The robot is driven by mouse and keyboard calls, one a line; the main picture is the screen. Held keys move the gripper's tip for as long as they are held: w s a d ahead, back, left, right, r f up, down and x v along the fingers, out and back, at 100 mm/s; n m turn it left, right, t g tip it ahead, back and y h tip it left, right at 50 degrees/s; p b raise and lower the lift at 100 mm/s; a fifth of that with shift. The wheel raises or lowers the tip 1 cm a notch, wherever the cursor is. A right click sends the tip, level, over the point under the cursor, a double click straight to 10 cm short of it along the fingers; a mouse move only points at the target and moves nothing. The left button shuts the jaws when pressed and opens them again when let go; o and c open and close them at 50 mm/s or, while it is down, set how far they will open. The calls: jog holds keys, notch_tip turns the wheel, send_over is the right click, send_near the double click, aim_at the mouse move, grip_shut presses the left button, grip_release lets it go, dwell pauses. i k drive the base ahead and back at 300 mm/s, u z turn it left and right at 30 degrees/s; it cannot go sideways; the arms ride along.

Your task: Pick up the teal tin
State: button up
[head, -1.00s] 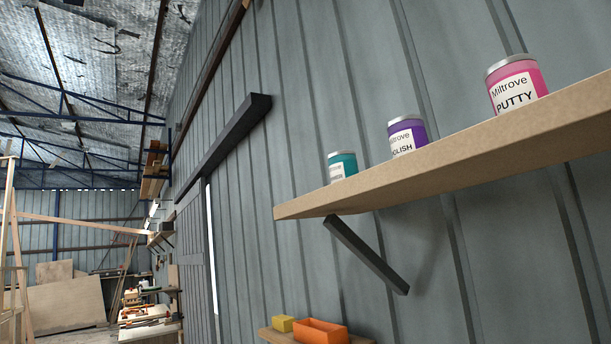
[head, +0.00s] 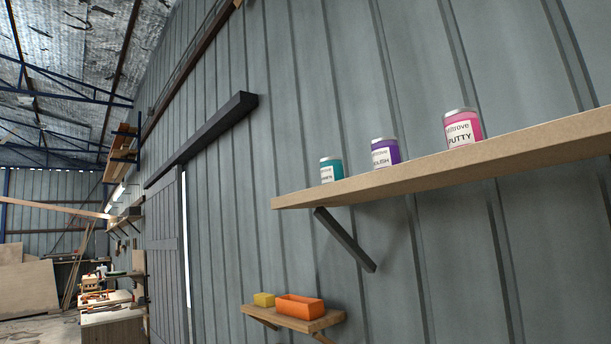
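The teal tin (head: 331,169) stands upright near the left end of a wooden wall shelf (head: 450,174), seen from below in the head view. It has a silver lid rim and a white label; its base is hidden by the shelf's front edge. To its right on the same shelf stand a purple tin (head: 385,152) and a pink tin (head: 463,128) labelled "PUTTY". My gripper does not show in the view.
A dark bracket (head: 345,240) braces the shelf from below. The grey corrugated wall (head: 480,270) runs along the right. Cluttered benches (head: 112,310) stand far left.

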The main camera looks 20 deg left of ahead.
aim_at(331, 167)
jog(key=z, duration=0.15)
jog(key=i, duration=0.9)
jog(key=u, duration=0.1)
